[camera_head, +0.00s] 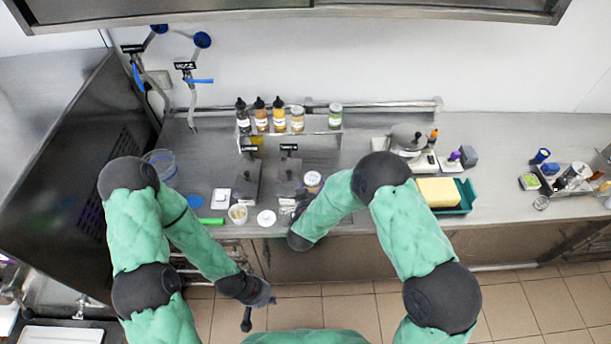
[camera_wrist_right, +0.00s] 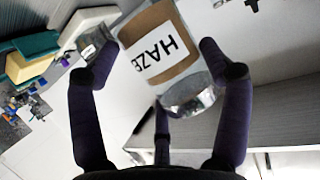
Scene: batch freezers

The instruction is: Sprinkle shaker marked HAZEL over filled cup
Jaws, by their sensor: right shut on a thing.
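In the right wrist view, the shaker marked HAZEL (camera_wrist_right: 165,58) has a brown band and a white label. Its letters read "HAZE" with the rest cut off, and one end looks clear or metallic. My right gripper (camera_wrist_right: 157,70) is shut on it, a finger on each side. In the head view a brown-and-white round container (camera_head: 312,180), apparently this shaker, shows beside my right arm, above the counter. A small white cup with pale filling (camera_head: 238,213) stands near the counter's front edge, left of the shaker. My left gripper (camera_head: 247,318) hangs low over the floor; its jaws are unclear.
A white round item (camera_head: 266,218) lies right of the cup, and a green strip (camera_head: 211,221) left of it. Bottles and jars stand on the rack (camera_head: 290,132) behind. A yellow sponge (camera_head: 437,192) lies in a green tray at right.

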